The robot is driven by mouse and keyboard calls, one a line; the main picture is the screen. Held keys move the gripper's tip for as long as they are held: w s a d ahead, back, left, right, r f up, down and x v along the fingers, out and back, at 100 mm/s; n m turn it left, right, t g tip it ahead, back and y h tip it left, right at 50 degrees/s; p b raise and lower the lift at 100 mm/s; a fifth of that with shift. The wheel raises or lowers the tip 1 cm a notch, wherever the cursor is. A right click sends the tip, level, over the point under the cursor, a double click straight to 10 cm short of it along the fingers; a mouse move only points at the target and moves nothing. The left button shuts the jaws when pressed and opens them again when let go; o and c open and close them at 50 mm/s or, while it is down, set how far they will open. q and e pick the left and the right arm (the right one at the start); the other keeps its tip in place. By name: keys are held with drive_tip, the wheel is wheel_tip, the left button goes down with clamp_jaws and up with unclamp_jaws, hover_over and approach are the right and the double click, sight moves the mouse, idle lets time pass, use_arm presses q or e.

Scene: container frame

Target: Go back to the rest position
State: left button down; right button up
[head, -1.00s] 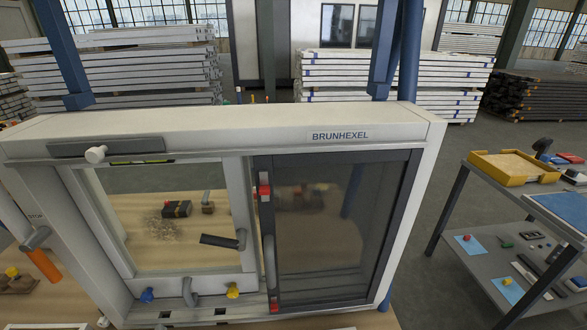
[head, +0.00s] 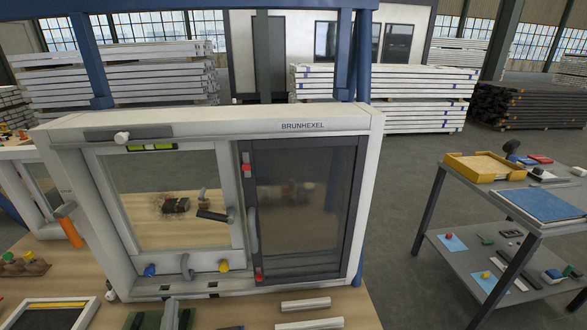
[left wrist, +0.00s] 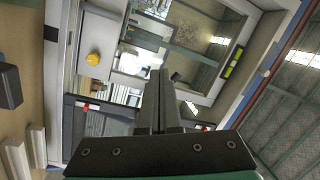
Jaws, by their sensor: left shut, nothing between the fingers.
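My left gripper (head: 171,305) shows at the bottom edge of the head view, in front of the window frame's lower part. Its green and dark body is mostly cut off. In the left wrist view its two fingers (left wrist: 160,78) are together with nothing between them. The white BRUNHEXEL frame (head: 215,122) stands on the bench, with a clear pane at left and a dark sash (head: 300,200) at right. The left fingers look apart from the frame, but the gap is hard to judge. My right gripper is in neither view.
Yellow (head: 223,266) and blue (head: 150,270) knobs sit on the frame's lower edge. White profile pieces (head: 305,304) lie on the bench (head: 355,305). A grey cart (head: 520,190) stands at right, with open floor between.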

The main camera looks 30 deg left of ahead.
use_arm(q)
drive_tip(key=w+d+r+n+t, duration=0.2)
drive_tip(key=d+r, duration=0.1)
drive_tip(key=r, duration=0.5)
drive_tip(key=w+d+r+n+t, duration=0.1)
drive_tip(key=w+d+r+t, duration=0.1)
drive_tip(key=r, duration=0.7)
drive_tip(key=w+d+r+n+t, duration=0.2)
drive_tip(key=d+r, duration=0.1)
drive_tip(key=r, duration=0.5)
drive_tip(key=s+d+r+m+t+h, duration=0.1)
drive_tip(key=s+d+r+t+h, duration=0.3)
drive_tip(key=d+r+h, duration=0.4)
drive_tip(key=s+d+r+m+t+h, duration=0.1)
drive_tip(key=s+d+r+t+h, duration=0.2)
drive_tip(key=d+r+h, duration=0.5)
drive_tip(key=a+r+y+p, duration=0.1)
drive_tip(key=a+r+p, duration=0.2)
drive_tip(key=r+p, duration=3.3)
wheel_tip(320, 180, up, 3)
drive_tip(key=shift+a+n+p, duration=0.2)
drive_tip(key=shift+n+p, duration=0.1)
drive_tip(key=shift+p, duration=0.1)
